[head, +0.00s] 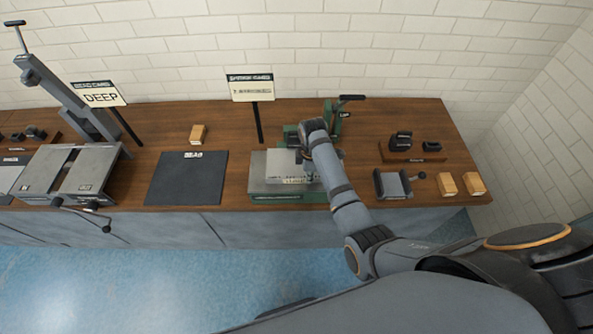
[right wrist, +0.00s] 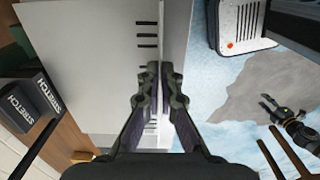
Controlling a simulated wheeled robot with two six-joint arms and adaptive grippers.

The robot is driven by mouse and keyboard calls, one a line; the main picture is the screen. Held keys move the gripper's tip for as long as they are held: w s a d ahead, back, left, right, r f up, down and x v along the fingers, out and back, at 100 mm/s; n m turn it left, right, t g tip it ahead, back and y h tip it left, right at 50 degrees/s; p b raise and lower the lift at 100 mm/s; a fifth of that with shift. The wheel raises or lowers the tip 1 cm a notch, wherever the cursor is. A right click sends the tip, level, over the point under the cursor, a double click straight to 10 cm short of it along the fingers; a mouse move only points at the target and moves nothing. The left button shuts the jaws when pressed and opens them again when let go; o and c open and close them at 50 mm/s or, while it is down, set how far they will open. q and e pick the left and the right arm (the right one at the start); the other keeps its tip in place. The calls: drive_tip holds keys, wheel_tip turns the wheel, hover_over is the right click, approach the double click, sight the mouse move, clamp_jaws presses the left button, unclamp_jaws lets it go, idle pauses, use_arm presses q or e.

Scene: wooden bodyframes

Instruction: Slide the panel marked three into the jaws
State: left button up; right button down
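A pale grey panel (head: 285,168) lies flat over a grey plate with a green base (head: 275,198) at the middle of the bench. Its front edge carries small lettering that I cannot read. My right gripper (head: 303,158) is at the panel, seen from above. In the right wrist view my right gripper (right wrist: 160,72) is closed around the thin edge of the panel (right wrist: 110,60), which shows several short black bars. Green jaws with a black lever (head: 350,98) stand behind the panel, partly hidden by my right arm. My left gripper (right wrist: 272,112) appears open over the floor.
A dark mat (head: 187,178) lies left of the panel. A sign card (head: 250,88) stands behind. A small grey vise (head: 393,184), wooden blocks (head: 447,184) and a rack of black parts (head: 401,142) are at the right. A metal fixture (head: 70,170) stands at the left.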

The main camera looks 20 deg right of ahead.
drive_tip(key=shift+w+d+b, duration=0.3)
drive_tip(key=shift+w+b, duration=0.2)
drive_tip(key=shift+w, duration=0.5)
drive_tip(key=shift+w+d+b, duration=0.25)
drive_tip(key=shift+w+b, duration=0.2)
drive_tip(key=shift+w, duration=0.5)
drive_tip(key=c, duration=1.4)
unclamp_jaws()
drive_tip(key=shift+c, duration=0.2)
drive_tip(key=o, duration=0.6)
wheel_tip(320, 180, up, 5)
drive_tip(key=p, duration=0.6)
wheel_tip(320, 180, up, 2)
